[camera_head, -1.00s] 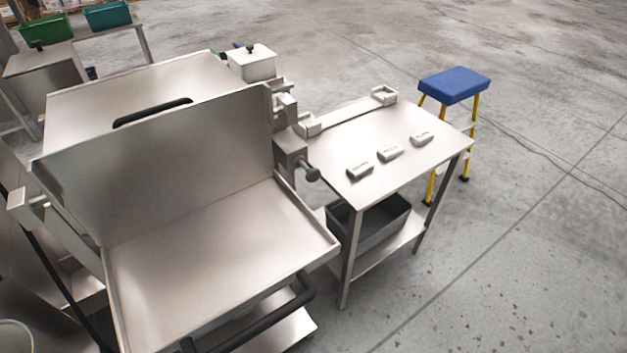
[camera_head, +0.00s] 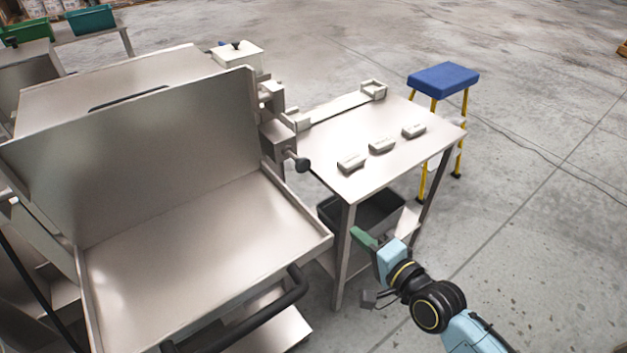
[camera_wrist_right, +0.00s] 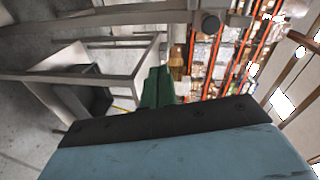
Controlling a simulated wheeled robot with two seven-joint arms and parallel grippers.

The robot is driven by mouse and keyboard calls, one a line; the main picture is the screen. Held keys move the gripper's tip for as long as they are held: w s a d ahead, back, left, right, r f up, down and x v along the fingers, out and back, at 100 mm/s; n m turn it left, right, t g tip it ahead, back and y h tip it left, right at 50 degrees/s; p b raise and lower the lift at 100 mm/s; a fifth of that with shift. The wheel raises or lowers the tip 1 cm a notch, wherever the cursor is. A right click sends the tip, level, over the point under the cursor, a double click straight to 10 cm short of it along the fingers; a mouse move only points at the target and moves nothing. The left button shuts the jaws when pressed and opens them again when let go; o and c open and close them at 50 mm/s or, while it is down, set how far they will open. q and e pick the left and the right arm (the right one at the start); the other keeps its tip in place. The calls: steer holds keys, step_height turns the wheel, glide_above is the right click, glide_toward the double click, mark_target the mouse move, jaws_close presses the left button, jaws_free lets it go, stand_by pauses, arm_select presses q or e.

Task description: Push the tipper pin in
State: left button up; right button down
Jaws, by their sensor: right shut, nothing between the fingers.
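The tipper pin (camera_head: 302,164) has a dark round knob and sticks out from the steel bracket on the right side of the tipper (camera_head: 160,150). Its shaft shows between knob and bracket. My right gripper (camera_head: 362,237) is shut and empty, its green fingers to the lower right of the knob and apart from it. In the right wrist view the shut green fingers (camera_wrist_right: 157,88) point ahead, and a dark round knob (camera_wrist_right: 210,25), seemingly the pin's, is above and right of them. My left gripper is not in view.
A steel side table (camera_head: 370,170) carries three small pale blocks (camera_head: 382,145), with a dark bin (camera_head: 375,212) on its lower shelf. The tipper's black handle bar (camera_head: 270,315) is at the front. A blue-topped step stool (camera_head: 443,78) stands behind the table.

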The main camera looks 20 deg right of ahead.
step_height(320, 180, up, 8)
steer(key=a+m+t+y, duration=0.1)
steer(key=shift+s+a+t+y, duration=0.25)
steer(key=shift+a+t+y, duration=0.05)
steer(key=shift+w+f, duration=0.1)
steer(key=b, duration=0.2)
glide_toward(305, 166)
steer(key=x, duration=0.6)
steer(key=shift+w+a, duration=0.2)
steer(key=shift+w, duration=0.2)
steer(key=shift+w+p, duration=0.1)
steer(key=shift+p, duration=0.25)
